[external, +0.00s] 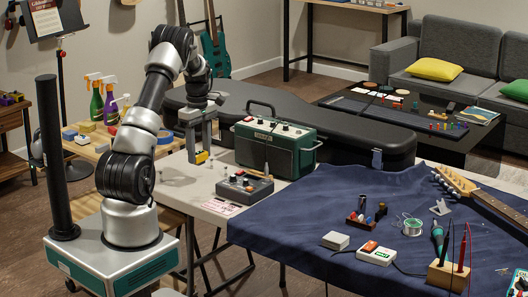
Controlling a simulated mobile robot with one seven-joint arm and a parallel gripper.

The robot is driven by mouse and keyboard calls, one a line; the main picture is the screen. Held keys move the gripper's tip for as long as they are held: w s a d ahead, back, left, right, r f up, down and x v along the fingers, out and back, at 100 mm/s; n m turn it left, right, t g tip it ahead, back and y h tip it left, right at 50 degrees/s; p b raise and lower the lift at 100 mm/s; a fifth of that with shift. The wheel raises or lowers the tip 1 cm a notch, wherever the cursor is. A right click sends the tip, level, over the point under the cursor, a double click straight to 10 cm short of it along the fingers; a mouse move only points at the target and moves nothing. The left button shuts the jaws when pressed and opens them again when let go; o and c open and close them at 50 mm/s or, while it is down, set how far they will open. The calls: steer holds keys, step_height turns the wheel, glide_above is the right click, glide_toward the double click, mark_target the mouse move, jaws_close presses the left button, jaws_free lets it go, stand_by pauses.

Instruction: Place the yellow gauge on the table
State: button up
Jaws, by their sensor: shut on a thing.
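My gripper (198,135) points down above the left end of the white table (180,190). It is shut on the yellow gauge (201,157), a small yellow piece low between the fingers. The gauge hangs close above the table top. I cannot tell whether it touches the surface. The fingers hide part of the gauge.
A green amplifier (268,148) and a grey pedal with knobs (245,186) stand right of my gripper. A pink paper (222,206) lies in front. A wooden bench (90,150) with spray bottles is at left. Bare white table surrounds the gauge. A dark guitar case (350,135) lies behind.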

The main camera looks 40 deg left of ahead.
step_height(320, 180, down, 7)
steer(key=shift+f+b, duration=0.1)
steer(key=shift+b, duration=0.55)
steer(key=shift+f, duration=0.1)
steer(key=o, duration=1.1)
